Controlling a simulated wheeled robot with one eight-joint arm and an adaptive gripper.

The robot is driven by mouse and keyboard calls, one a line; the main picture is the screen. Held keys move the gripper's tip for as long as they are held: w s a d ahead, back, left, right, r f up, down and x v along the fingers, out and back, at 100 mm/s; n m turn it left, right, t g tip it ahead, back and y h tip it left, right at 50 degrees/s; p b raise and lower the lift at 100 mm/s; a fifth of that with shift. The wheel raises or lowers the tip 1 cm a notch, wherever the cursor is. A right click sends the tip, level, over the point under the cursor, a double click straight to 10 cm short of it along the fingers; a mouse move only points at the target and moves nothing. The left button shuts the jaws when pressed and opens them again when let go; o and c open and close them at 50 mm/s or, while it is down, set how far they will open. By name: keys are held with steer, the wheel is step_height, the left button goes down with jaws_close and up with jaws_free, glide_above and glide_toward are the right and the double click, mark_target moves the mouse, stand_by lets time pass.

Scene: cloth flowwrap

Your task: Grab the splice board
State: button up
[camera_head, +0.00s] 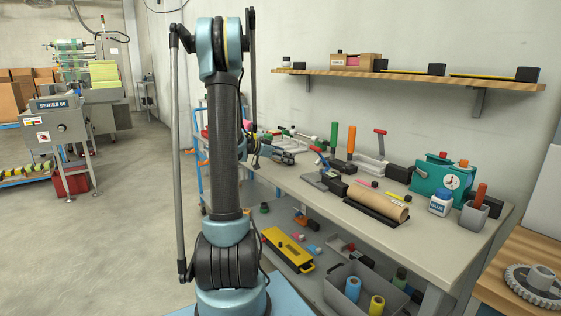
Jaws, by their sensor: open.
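I cannot tell for sure which thing is the splice board. A pale flat piece with a red-topped upright handle (371,165) lies toward the back of the workbench, and a dark low block with a red and blue lever (326,180) lies in front of it. My gripper (291,158) is partly hidden behind my own arm; its blue and black end shows over the left part of the bench, left of both pieces. It is open, and I see nothing held in it.
A wall shelf (420,82) hangs above. A yellow case (287,249) and a grey bin (340,297) are below.

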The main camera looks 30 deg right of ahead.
steer(key=shift+d+f, duration=0.1)
steer(key=shift+d, duration=0.05)
steer(key=shift+c, duration=0.6)
steer(key=c, duration=1.1)
